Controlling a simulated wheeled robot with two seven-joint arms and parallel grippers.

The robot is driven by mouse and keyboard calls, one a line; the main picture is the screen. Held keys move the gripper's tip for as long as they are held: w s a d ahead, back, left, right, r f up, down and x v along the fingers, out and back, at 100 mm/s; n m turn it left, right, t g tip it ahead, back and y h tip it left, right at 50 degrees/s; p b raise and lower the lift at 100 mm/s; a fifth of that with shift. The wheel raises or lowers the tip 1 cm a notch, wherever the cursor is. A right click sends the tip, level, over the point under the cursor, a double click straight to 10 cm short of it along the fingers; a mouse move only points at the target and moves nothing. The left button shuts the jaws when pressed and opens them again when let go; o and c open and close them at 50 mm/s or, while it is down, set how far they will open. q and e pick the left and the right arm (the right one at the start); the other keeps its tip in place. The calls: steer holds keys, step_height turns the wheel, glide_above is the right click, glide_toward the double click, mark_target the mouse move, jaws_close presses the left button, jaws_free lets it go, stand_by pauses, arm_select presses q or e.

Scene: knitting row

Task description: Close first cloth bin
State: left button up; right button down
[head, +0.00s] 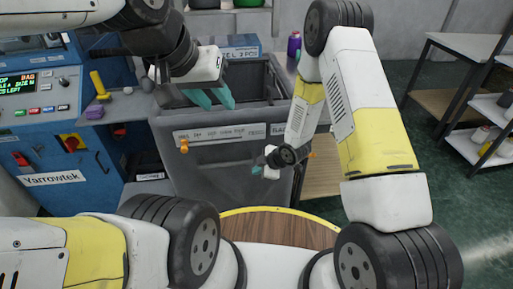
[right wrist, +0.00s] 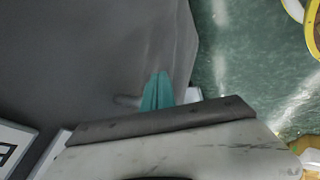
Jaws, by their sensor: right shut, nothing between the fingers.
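The grey cloth bin (head: 215,165) stands in the middle of the head view, with a label strip on its front. Its top is open and its dark inside (head: 255,80) shows. My left gripper (head: 213,98) is over the left part of the bin's opening, its two teal fingers apart and empty. My right gripper (head: 257,170) is low at the right of the bin's front, shut and empty. In the right wrist view its teal fingertips (right wrist: 157,92) are together close to the grey bin wall (right wrist: 80,60); I cannot tell whether they touch.
A blue machine (head: 60,125) with a control panel stands at the left of the bin. A blue box (head: 238,45) and a purple bottle (head: 294,44) are behind it. Shelves (head: 470,45) stand at the far right. Green floor (head: 450,190) is clear between.

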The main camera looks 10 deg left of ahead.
steer(key=w+a+f, duration=0.1)
steer(key=w, duration=0.1)
steer(key=w+a+f, duration=0.1)
steer(key=f, duration=0.1)
steer(key=shift+w+a, duration=0.3)
steer(key=shift+w, duration=0.1)
steer(key=shift+w+a, duration=0.2)
steer(key=shift+w, duration=0.5)
steer(key=shift+w, duration=0.1)
steer(key=w, duration=0.1)
steer(key=w+a, duration=0.1)
steer(key=w, duration=0.3)
steer(key=shift+a, duration=0.25)
arm_select(q)
steer(key=shift+w+a, duration=0.15)
steer(key=shift+w, duration=0.45)
arm_select(e)
steer(key=shift+w+r, duration=0.1)
steer(key=shift+w, duration=0.15)
